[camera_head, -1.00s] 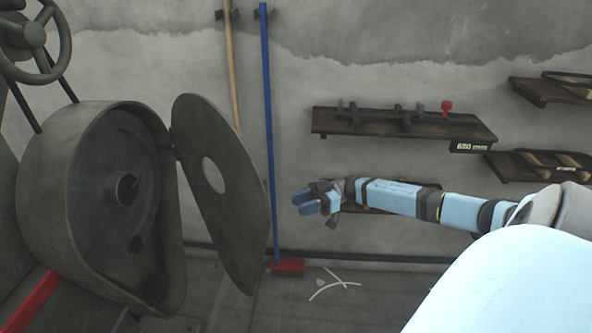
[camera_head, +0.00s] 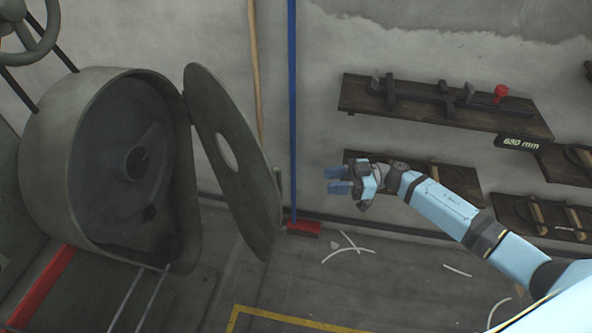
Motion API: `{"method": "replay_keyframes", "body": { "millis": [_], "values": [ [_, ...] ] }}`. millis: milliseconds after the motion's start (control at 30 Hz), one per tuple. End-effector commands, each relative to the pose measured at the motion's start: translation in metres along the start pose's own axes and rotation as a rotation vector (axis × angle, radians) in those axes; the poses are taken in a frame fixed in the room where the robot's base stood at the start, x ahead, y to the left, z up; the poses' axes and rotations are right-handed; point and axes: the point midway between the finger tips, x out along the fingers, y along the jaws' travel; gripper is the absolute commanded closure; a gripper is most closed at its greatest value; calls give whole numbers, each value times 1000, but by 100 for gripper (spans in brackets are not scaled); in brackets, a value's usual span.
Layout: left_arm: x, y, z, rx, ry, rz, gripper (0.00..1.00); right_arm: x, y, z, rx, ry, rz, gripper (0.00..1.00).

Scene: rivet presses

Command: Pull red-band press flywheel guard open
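The flywheel guard (camera_head: 206,120) is a grey, teardrop-shaped door with a round hole. It stands swung open on the right side of the press housing (camera_head: 45,165). The flywheel cavity with its hub (camera_head: 137,160) shows inside. A red band (camera_head: 42,288) runs along the press below the housing. My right gripper (camera_head: 338,180) is to the right of the guard, apart from it, with nothing visible between its blue fingers. The fingers look slightly parted. My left gripper does not show.
A handwheel (camera_head: 30,35) is at the top left. A blue-handled broom with a red head (camera_head: 303,228) leans on the wall behind the guard. Wall shelves (camera_head: 360,100) hold tools behind my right arm. White scraps (camera_head: 347,248) and a yellow line (camera_head: 290,319) mark the floor.

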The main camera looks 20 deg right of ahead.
Motion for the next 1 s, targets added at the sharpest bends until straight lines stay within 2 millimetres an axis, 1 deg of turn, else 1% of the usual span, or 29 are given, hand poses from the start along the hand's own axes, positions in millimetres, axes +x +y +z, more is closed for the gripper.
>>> {"method": "replay_keyframes", "body": {
  "millis": [167, 500, 600, 700, 800, 1000],
  "values": [
    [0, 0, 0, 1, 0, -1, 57, 22, 0, -1, -1, 4, -2, 61],
    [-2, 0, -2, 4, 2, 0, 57, 93, 0, -1, -1, 4, -1, 61],
    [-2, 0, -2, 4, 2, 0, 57, 110, 0, 0, 0, 3, -1, 61],
    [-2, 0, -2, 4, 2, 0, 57, 123, 0, 0, -1, 2, -1, 61],
    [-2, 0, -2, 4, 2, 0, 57, 131, 0, 0, -1, 1, -1, 61],
    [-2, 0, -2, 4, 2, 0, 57, 136, 0, 0, 0, 0, -1, 61]
  ]
}}
